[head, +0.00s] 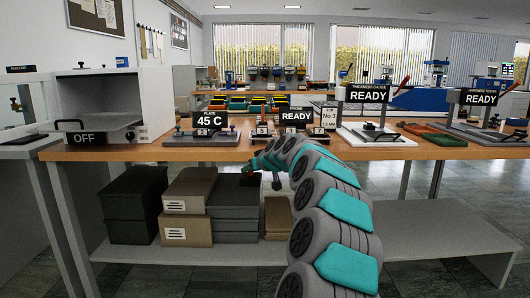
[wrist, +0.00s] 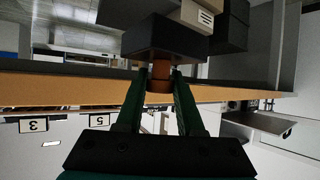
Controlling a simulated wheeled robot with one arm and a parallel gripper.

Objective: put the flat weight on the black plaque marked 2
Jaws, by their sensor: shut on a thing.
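My gripper (wrist: 160,80) is shut on the copper-coloured knob of a dark, flat block, which I take as the flat weight (wrist: 165,38). The wrist picture is upside down, with the weight beyond the fingertips. In the head view the weight (head: 250,179) is a small dark shape at the end of my arm, in front of the bench's front edge and below its top. My gripper (head: 264,177) is small and partly hidden there by my arm. I cannot make out a black plaque marked 2 in either view.
The wooden bench (head: 430,152) carries an open oven marked OFF (head: 110,105), a 45 C plate unit (head: 207,132), READY stations and a No 3 sign (head: 329,117). Boxes (head: 186,205) fill the left lower shelf; its right part (head: 430,240) is clear.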

